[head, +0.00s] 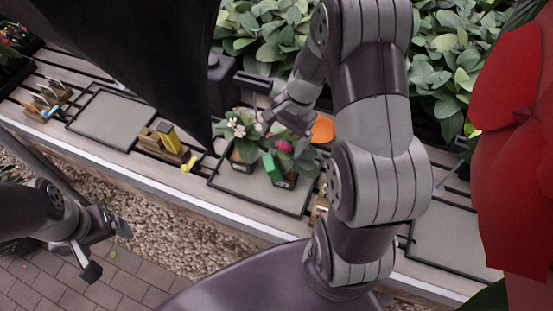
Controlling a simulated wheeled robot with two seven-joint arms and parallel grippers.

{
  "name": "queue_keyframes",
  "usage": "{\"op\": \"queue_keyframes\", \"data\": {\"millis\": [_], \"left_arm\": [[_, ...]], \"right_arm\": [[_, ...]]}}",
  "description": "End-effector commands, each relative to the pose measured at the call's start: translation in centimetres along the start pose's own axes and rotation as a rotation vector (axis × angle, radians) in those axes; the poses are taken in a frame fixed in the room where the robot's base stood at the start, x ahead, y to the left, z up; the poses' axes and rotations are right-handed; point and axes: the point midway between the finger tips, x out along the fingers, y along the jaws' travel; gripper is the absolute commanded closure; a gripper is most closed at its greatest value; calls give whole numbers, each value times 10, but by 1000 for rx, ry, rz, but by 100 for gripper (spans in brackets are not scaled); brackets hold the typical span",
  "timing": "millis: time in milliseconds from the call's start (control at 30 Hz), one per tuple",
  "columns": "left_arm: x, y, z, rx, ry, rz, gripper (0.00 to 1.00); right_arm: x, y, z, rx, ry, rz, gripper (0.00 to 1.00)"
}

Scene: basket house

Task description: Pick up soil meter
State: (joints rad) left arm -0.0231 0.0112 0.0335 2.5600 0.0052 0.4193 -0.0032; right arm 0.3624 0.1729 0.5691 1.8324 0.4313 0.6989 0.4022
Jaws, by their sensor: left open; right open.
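I cannot tell for certain which thing is the soil meter. A small green block-shaped object (272,167) stands among the potted plants on the bench and may be it. A yellow and dark object (169,138) in a wooden holder, left of the plants, is another small tool-like thing. My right gripper (283,126) is open above the potted plants, close to the white and pink flowers. Leaves partly hide its fingertips. My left gripper (108,248) is open and empty in front of the bench, over the paving, well away from the plants.
The slatted bench has black-framed grey mats (113,118). A white-flowered plant (238,127), a pink-flowered plant (284,146) and an orange round thing (323,130) crowd the middle. A yellow item (190,163) lies nearby. A large red flower (520,130) blocks the right side.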

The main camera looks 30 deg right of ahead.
Motion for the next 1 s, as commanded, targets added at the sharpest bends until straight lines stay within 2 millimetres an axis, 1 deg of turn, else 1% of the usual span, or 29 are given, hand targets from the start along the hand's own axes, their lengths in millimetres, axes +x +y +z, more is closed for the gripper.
{"op": "queue_keyframes", "data": {"millis": [100, 200, 300, 467, 567, 600, 667, 700, 767, 1000], "left_arm": [[-4, 0, -1, 0, 0, 0, 16], [-3, 0, 0, 0, 1, 0, 16], [-3, 0, 0, 0, 0, 0, 16], [-3, 0, 0, 0, 0, 0, 16], [-3, 0, 0, 0, 1, 0, 16], [-3, 0, 0, 0, 1, 0, 16], [-3, 0, 0, 0, 1, 0, 16], [-3, 0, 0, 0, 1, 0, 16], [-3, 0, 0, 0, 1, 0, 16], [-3, 0, 0, 0, 1, 0, 16]], "right_arm": [[23, -3, 1, 0, -4, 5, 7], [39, -3, 0, 0, -1, 3, 7], [44, -3, 0, 0, 0, 1, 7], [44, -3, 0, 0, 1, 1, 7], [44, -3, 0, 0, 1, 1, 37], [44, -3, 0, 0, 1, 1, 50], [44, -3, 0, 0, 1, 1, 69], [44, -3, 0, 0, 1, 1, 82], [44, -3, 0, 0, 1, 1, 100], [44, -3, 0, 0, 0, 1, 100]]}}
